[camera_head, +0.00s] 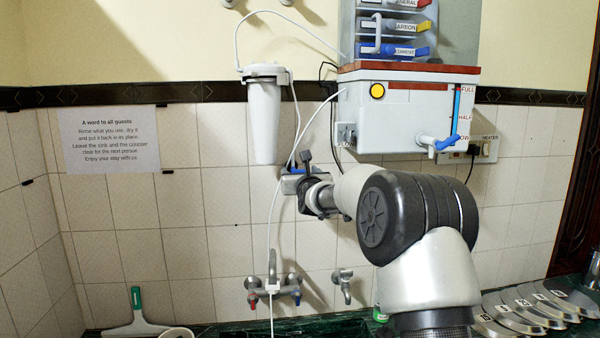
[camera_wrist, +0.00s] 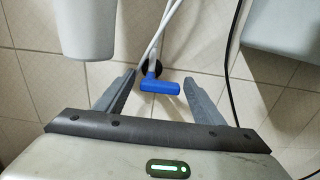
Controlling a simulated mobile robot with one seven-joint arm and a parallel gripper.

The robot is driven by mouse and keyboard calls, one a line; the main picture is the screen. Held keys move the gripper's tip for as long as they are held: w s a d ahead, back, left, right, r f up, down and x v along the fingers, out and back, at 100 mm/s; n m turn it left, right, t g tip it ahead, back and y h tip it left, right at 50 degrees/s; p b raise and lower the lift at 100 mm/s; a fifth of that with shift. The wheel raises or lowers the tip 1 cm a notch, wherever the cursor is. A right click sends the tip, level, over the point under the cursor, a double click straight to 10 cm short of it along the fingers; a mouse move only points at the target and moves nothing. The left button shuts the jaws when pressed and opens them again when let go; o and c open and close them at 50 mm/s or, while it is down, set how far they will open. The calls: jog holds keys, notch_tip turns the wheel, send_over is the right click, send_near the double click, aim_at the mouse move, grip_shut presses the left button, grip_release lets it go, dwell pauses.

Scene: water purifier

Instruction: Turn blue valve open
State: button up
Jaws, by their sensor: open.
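The blue valve handle (camera_wrist: 160,86) is on the tiled wall, where white tubes meet a dark round fitting. In the wrist view it sits between my gripper's (camera_wrist: 159,77) two grey fingers, with a visible gap on each side. The fingers are open and hold nothing. In the head view my gripper (camera_head: 302,168) reaches to the wall below and between the white filter canister and the purifier tank. A bit of blue (camera_head: 297,171) shows there beside the fingers, and most of the valve is hidden by my gripper.
The white filter canister (camera_head: 264,118) hangs at upper left of my gripper. The purifier tank (camera_head: 400,115) is at upper right, with a blue-handled spout (camera_head: 446,143). A mixer tap (camera_head: 272,286) and a second tap (camera_head: 343,286) are below. A black cable (camera_wrist: 232,60) hangs right of the fingers.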

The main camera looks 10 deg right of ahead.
jog(key=c, duration=1)
jog(key=shift+c, duration=0.2)
